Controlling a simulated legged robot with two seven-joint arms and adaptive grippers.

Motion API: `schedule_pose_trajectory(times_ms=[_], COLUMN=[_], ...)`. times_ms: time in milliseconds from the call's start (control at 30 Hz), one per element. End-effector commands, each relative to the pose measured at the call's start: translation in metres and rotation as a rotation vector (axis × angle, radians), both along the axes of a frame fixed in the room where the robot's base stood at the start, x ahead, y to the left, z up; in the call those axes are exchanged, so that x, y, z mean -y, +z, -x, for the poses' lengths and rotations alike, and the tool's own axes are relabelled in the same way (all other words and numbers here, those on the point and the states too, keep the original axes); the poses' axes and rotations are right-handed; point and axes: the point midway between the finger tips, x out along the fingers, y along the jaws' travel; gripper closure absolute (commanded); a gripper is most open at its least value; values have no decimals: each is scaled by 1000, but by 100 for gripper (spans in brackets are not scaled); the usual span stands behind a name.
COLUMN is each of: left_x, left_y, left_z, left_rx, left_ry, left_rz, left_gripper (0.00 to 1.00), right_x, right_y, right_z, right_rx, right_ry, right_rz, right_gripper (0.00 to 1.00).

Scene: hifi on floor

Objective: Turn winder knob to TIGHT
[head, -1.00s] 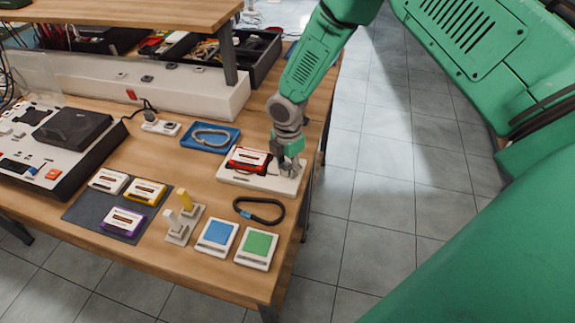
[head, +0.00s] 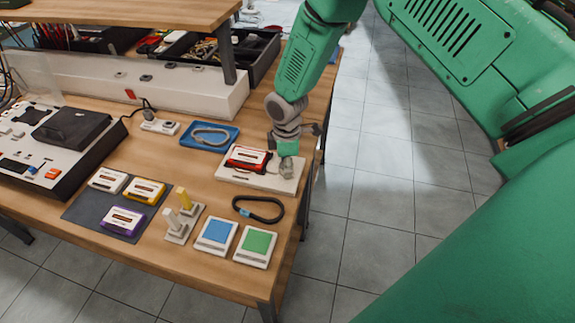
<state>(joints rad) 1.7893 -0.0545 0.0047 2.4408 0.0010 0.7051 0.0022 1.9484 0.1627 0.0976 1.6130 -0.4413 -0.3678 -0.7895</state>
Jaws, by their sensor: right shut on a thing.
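The winder is a pale flat base (head: 240,178) near the table's right edge, with a red cassette (head: 248,158) with a white label lying on its left part. My right gripper (head: 287,168) points down over the right end of this base. It is shut on the winder knob, which the fingers hide. I cannot read a TIGHT mark or the knob's angle. My left gripper is not in view.
A dark looped strap (head: 259,209) lies just in front of the winder. Blue (head: 216,235) and green (head: 257,244) square pads are nearer the front edge. A blue tray (head: 209,129) is behind left. A dark mat (head: 88,214) holds several cassettes.

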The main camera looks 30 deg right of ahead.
Motion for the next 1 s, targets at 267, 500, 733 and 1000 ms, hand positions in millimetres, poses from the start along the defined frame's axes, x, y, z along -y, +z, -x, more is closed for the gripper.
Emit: schedule_pose_trajectory(times_ms=[267,500,733,1000], left_x=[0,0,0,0], left_y=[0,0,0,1], left_z=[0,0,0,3], left_rx=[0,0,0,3], left_ry=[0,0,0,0], left_rz=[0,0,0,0], left_gripper=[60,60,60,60], right_x=[-5,-5,-2,0], right_y=[1,1,1,14], right_z=[-3,-4,-2,-2], right_rx=[9,11,7,7], right_ry=[-11,-10,-11,-11], right_rz=[-8,-8,-5,-5], right_gripper=[98,58,49,49])
